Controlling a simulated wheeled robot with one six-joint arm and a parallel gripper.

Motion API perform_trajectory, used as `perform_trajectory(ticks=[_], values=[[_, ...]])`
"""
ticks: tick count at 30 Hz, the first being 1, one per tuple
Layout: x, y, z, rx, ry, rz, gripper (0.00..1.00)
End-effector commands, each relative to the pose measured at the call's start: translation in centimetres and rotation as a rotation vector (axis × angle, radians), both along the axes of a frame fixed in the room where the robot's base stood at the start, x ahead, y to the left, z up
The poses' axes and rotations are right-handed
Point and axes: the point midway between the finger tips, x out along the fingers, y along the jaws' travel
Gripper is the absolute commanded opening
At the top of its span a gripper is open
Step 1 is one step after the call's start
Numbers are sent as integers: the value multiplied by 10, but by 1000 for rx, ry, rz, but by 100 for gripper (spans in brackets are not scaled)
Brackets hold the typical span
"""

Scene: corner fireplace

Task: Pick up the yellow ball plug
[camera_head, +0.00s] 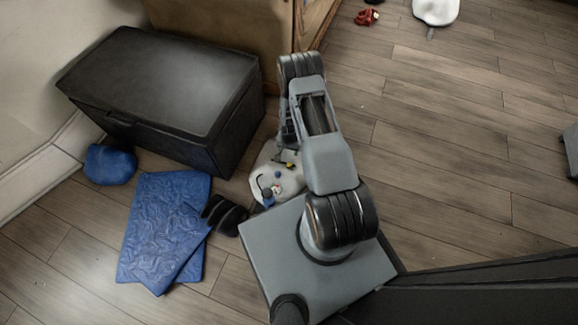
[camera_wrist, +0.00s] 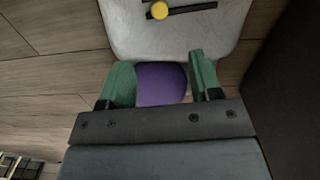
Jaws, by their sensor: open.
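The yellow ball plug (camera_wrist: 160,10) shows as a small yellow round shape at the top edge of the wrist view. It lies at a dark bar on a pale grey-white seat-like surface (camera_wrist: 180,43). In the head view a small yellow spot (camera_head: 290,165) shows on the same white surface (camera_head: 262,162), partly behind my arm. My gripper (camera_wrist: 158,65) has its two green fingers spread apart, below the plug in the wrist picture and apart from it. A purple shape (camera_wrist: 161,86) shows between the fingers; I cannot tell whether it is held. My gripper is mostly hidden in the head view.
A black chest (camera_head: 160,85) stands left of the white surface. Blue mats (camera_head: 160,225), a blue pouch (camera_head: 110,165) and black shoes (camera_head: 225,214) lie on the floor. Small blue items (camera_head: 268,196) sit on the white surface. Open wooden floor (camera_head: 450,150) extends right.

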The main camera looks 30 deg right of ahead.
Motion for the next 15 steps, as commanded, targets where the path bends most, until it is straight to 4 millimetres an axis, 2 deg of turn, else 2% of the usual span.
perform_trajectory(ticks=[1, 6, 10, 15], values=[[-2, 0, -13, 1, 4, -3, 58], [-3, 0, -47, 1, 4, -6, 58], [-3, 0, -67, 1, 4, -5, 58], [-2, 0, -83, 1, 4, -5, 58]])
